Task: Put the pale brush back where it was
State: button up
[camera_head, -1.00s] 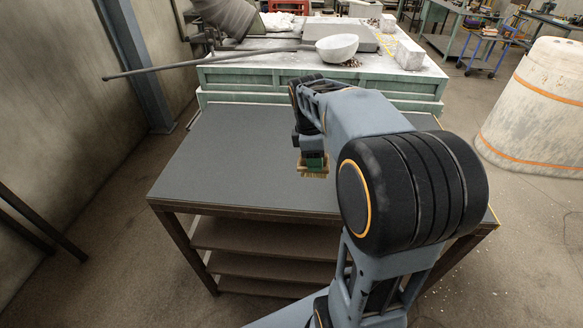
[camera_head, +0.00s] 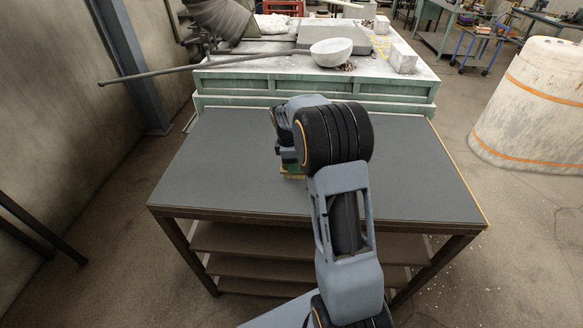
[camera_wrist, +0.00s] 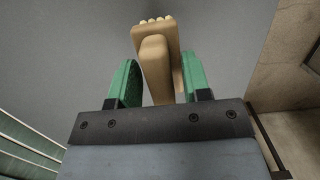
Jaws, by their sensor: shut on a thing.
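The pale brush (camera_wrist: 157,68) shows in the wrist view between the two green fingers of my gripper (camera_wrist: 160,84). It is a tan wooden block with pale bristle tufts along its top edge in that view. My gripper is shut on it. In the head view only a thin tan strip of the brush (camera_head: 292,174) shows below my gripper (camera_head: 289,158), over the middle of the dark grey table (camera_head: 225,185). My arm hides part of both. I cannot tell whether the brush touches the tabletop.
The tabletop is otherwise clear, with open shelves (camera_head: 240,240) below. Behind it stands a green-sided bench (camera_head: 240,85) with a white bowl-shaped ladle (camera_head: 331,52) whose long handle reaches left. A large pale tapered vessel (camera_head: 530,105) stands at the right.

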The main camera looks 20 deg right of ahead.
jog(key=shift+f, duration=1.05)
jog(key=shift+f, duration=0.15)
jog(key=o, duration=0.9)
